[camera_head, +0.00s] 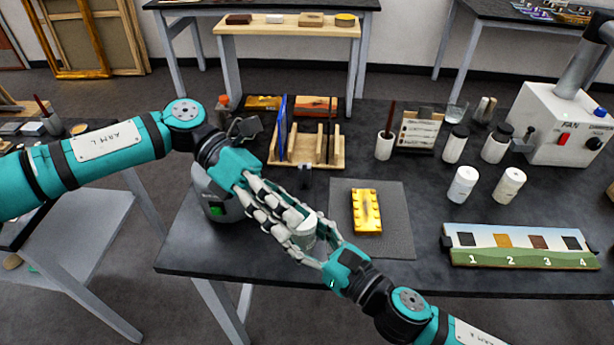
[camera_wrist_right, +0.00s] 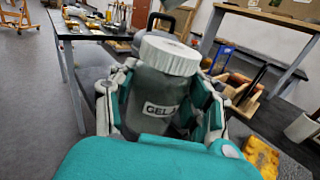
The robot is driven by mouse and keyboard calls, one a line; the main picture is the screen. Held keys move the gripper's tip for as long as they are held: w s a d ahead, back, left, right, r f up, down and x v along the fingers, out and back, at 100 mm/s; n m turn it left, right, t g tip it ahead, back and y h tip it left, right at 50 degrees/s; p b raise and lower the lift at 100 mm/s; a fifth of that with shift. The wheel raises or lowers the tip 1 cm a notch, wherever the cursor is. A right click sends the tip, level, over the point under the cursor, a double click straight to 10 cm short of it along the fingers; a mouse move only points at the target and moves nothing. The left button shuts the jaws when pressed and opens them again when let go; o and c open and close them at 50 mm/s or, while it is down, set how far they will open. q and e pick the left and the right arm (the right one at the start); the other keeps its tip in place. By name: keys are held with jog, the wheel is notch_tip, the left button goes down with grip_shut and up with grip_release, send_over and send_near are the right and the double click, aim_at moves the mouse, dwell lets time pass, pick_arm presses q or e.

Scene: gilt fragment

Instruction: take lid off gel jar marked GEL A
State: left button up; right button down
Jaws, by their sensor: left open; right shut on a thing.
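The gel jar (camera_head: 303,238) is held up over the front of the dark table, between my two grippers. In the right wrist view it is a greyish jar (camera_wrist_right: 150,88) with a ribbed white lid (camera_wrist_right: 171,54) on top. Its label reads "GEL", and the letter after that is hidden by a finger. My right gripper (camera_head: 318,243) is shut around the jar body; its fingers show on both sides in the wrist view (camera_wrist_right: 160,100). My left gripper (camera_head: 292,217) is open, its fingers reaching over the jar's lid end. I cannot tell whether they touch it.
A yellow gilt block (camera_head: 366,211) lies on a grey mat (camera_head: 398,232) right of the grippers. A wooden rack (camera_head: 333,158) stands behind. Two white-lidded jars (camera_head: 463,184) (camera_head: 510,185), a numbered strip (camera_head: 519,247) and a fan box (camera_head: 561,128) are at the right.

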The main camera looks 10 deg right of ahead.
aim_at(301, 236)
pick_arm(q)
jog(key=w+d+m+t+y, duration=0.1)
jog(key=m+t+y, duration=0.2)
jog(key=m, duration=0.1)
jog(key=w+d+r+m+t+y, duration=0.1)
jog(key=m+t+y, duration=0.2)
jog(key=y, duration=0.1)
jog(key=w+d+r+m+t+y, duration=0.1)
jog(key=m+t+y, duration=0.1)
jog(key=m+y, duration=0.1)
jog(key=shift+w+d+m+t+y, duration=0.15)
jog(key=shift+w+m+t+y, duration=0.2)
jog(key=shift+m, duration=0.45)
jog(key=shift+w+f, duration=0.15)
jog(key=shift+f, duration=0.1)
jog(key=f, duration=0.7)
jog(key=shift+a+f, duration=0.15)
jog(key=shift+a, duration=0.05)
